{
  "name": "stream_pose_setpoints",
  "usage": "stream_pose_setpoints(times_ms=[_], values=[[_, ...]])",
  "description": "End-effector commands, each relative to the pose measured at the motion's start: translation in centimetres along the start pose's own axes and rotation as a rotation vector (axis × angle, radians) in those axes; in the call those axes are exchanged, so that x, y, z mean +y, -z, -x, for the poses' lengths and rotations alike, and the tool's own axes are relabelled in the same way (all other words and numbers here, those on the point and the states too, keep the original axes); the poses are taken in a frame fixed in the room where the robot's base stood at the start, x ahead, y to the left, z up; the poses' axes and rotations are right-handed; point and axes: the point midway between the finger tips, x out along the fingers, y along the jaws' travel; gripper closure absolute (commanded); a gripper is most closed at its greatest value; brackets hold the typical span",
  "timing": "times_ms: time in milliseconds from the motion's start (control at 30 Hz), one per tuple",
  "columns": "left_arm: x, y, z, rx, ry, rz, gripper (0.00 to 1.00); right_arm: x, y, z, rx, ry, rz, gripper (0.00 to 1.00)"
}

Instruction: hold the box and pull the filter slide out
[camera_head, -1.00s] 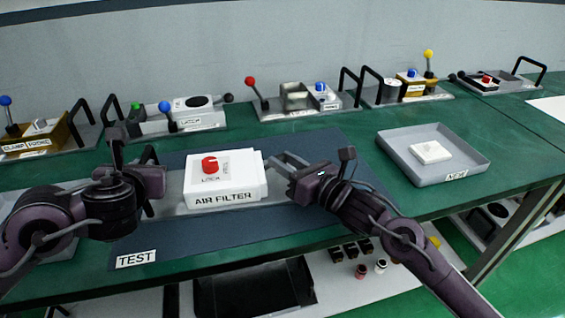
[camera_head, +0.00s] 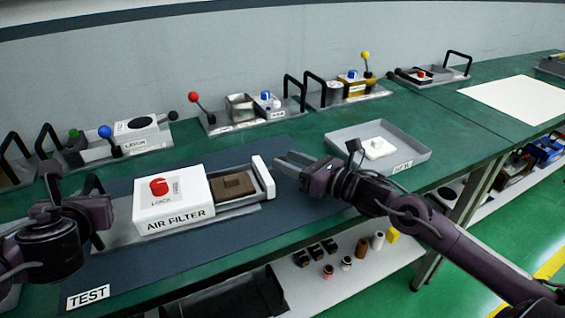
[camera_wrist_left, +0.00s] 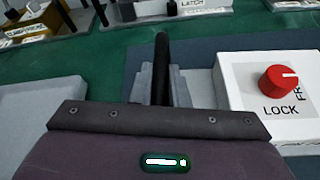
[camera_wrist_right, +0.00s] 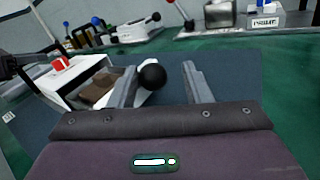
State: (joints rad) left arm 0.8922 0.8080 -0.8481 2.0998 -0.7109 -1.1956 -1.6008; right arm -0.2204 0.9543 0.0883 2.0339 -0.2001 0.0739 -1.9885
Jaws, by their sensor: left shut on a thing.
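The white box marked AIR FILTER (camera_head: 174,201) sits on a grey base, with a red LOCK knob (camera_head: 159,187) on top. The filter slide (camera_head: 263,179) stands out of the box's right side, its white end plate apart from the box and a brown filter block (camera_head: 232,184) in its tray. My left gripper (camera_wrist_left: 162,80) is shut on the black handle (camera_wrist_left: 162,60) left of the box. My right gripper (camera_head: 288,163) is open just right of the end plate. In the right wrist view the slide's black ball knob (camera_wrist_right: 152,78) shows between its parted fingers, nearer the left one.
A grey tray (camera_head: 415,160) with a white block (camera_head: 378,148) lies to the right. Several lever and knob fixtures line the back of the green bench. A TEST label (camera_head: 88,296) marks the dark mat's front. Small parts stand on a shelf below.

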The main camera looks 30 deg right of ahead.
Motion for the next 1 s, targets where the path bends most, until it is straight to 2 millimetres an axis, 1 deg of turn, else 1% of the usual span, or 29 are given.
stream_pose_setpoints(times_ms=[33,333,467,667,867,1000], values=[[0.3,0.5,-0.3,0.011,-0.01,-0.004,1.0,-0.1,0.2,0.0,0.003,0.003,-0.001,0.51],[0.1,0.4,-0.2,0.01,-0.006,-0.001,1.0,0.1,0.1,0.0,0.001,-0.004,-0.001,0.5],[0.1,0.4,-0.2,0.009,-0.005,0.0,1.0,0.1,0.2,0.6,0.003,-0.004,-0.003,0.5],[0.1,0.4,-0.2,0.009,-0.004,0.0,1.0,0.2,0.3,2.5,0.006,-0.005,-0.002,0.5],[0.1,0.4,-0.2,0.008,-0.003,0.0,1.0,0.2,0.3,5.0,0.004,-0.003,-0.003,0.5],[0.1,0.4,-0.2,0.008,-0.003,0.0,1.0,0.1,0.2,7.1,0.001,-0.002,-0.005,0.5]])
